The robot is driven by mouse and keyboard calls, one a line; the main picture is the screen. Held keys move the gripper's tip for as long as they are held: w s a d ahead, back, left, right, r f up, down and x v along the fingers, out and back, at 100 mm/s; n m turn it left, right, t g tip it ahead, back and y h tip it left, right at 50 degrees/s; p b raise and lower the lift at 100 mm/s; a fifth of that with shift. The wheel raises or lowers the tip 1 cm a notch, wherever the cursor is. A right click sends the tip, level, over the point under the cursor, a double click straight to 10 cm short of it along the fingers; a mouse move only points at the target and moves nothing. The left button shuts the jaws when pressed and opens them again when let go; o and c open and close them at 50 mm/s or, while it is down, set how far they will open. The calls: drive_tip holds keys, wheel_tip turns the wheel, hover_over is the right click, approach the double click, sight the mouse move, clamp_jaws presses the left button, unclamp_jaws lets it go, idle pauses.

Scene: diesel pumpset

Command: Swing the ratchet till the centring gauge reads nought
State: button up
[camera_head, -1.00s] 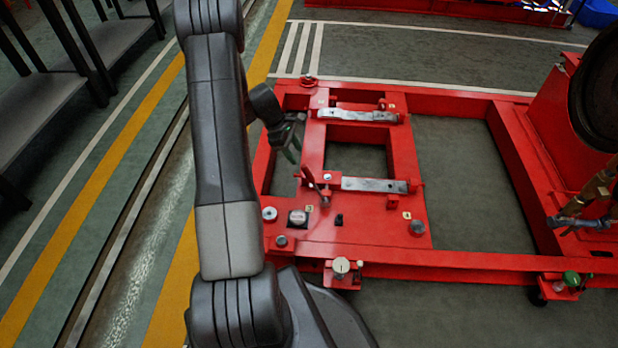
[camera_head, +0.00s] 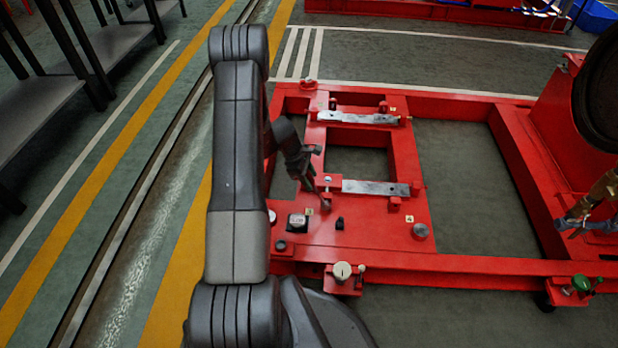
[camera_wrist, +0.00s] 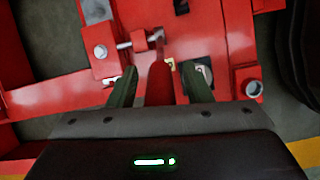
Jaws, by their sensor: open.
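My gripper (camera_head: 309,184) is at the ratchet on the red frame, near the lower metal strip. In the wrist view my gripper (camera_wrist: 161,87) is open, its two dark green fingers on either side of a red handle, which looks like the ratchet's (camera_wrist: 160,80). Gaps show on both sides of the handle, and its near end is hidden by the gripper body. In the head view my gripper covers most of the ratchet. A small block with a pale face (camera_head: 298,222) sits nearby; I cannot tell whether it is the centring gauge, and no reading is legible.
The red frame (camera_head: 400,262) has two metal strips (camera_head: 376,187) and several bolts. A pale round knob (camera_head: 342,271) sits on a front bracket. A large dark wheel (camera_head: 603,90) stands at right. Dark shelving (camera_head: 45,92) is at left, with open floor between.

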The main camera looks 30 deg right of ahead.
clamp_jaws()
drive_tip(key=shift+s+d+r+p, duration=0.25)
drive_tip(key=shift+r+p, duration=0.1)
drive_tip(key=shift+p, duration=0.3)
drive_tip(key=shift+s+d+y+p, duration=0.15)
drive_tip(key=shift+d+y+p, duration=0.2)
drive_tip(key=shift+y+p, duration=0.2)
drive_tip(key=shift+f, duration=0.1)
unclamp_jaws()
drive_tip(key=p+v, duration=0.1)
drive_tip(key=v, duration=0.3)
drive_tip(key=p+v, duration=0.1)
drive_tip(key=v, duration=0.4)
drive_tip(key=p+v, duration=0.2)
drive_tip(key=v, duration=0.3)
drive_tip(key=shift+s, duration=0.3)
